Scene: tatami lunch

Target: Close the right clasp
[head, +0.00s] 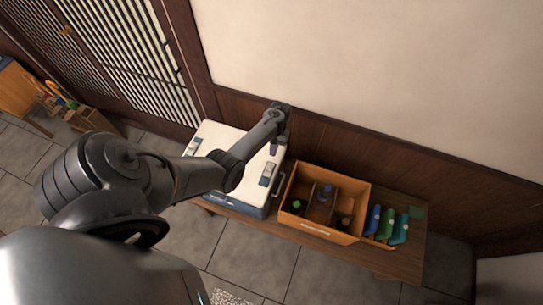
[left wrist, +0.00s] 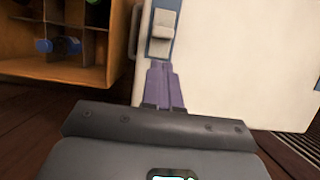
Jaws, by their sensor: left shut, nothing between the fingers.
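A white case (head: 222,135) with a blue lower part stands on the wooden table, its lid down. The right clasp (head: 267,174), pale on a blue plate, is at the lid's right side; a second clasp (head: 192,147) is at the left. My left gripper (head: 274,149) reaches over the case near its back right corner, with purple fingers. In the left wrist view the fingers (left wrist: 164,68) are together and empty, their tips just short of the right clasp (left wrist: 162,28). I cannot tell whether they touch it or whether it is latched. My right gripper is out of view.
An orange divided crate (head: 318,235) with bottles stands close to the right of the case; it also shows in the left wrist view (left wrist: 92,76). Several coloured bottles (head: 388,226) lie further right on the table (head: 400,262). A wall runs behind.

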